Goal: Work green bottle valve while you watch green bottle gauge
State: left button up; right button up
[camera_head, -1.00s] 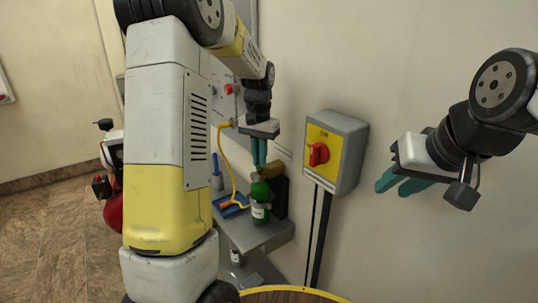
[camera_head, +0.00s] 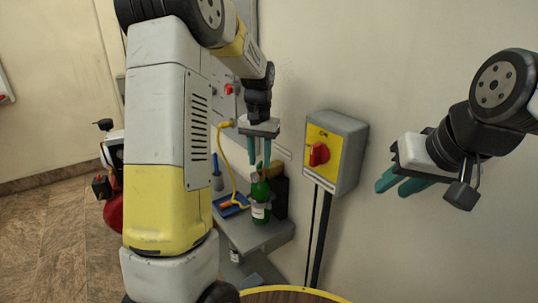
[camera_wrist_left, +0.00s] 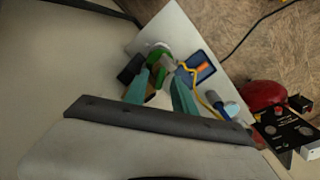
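The green bottle (camera_head: 261,199) with a white label stands upright on a grey shelf (camera_head: 262,238) in the head view. It also shows in the left wrist view (camera_wrist_left: 158,57), beyond my fingertips. My left gripper (camera_head: 258,164) points down just above the bottle's top, its two teal fingers apart with nothing visibly held. In the left wrist view my left fingers (camera_wrist_left: 161,76) lie on either side of the line to the bottle. The valve and the gauge face cannot be made out clearly. My right gripper (camera_head: 401,184) is open and empty, at the right by the wall.
A grey box with a yellow plate and red knob (camera_head: 319,154) is on the wall between my grippers. A blue tray (camera_head: 231,205) and a yellow hose (camera_head: 229,180) lie left of the bottle. A dark block (camera_head: 280,198) stands close behind it.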

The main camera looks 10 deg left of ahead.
aim_at(260, 163)
pick_arm(q)
notch_tip(260, 163, up, 8)
jog(key=shift+f, duration=0.1)
dwell(0.4)
dwell(3.0)
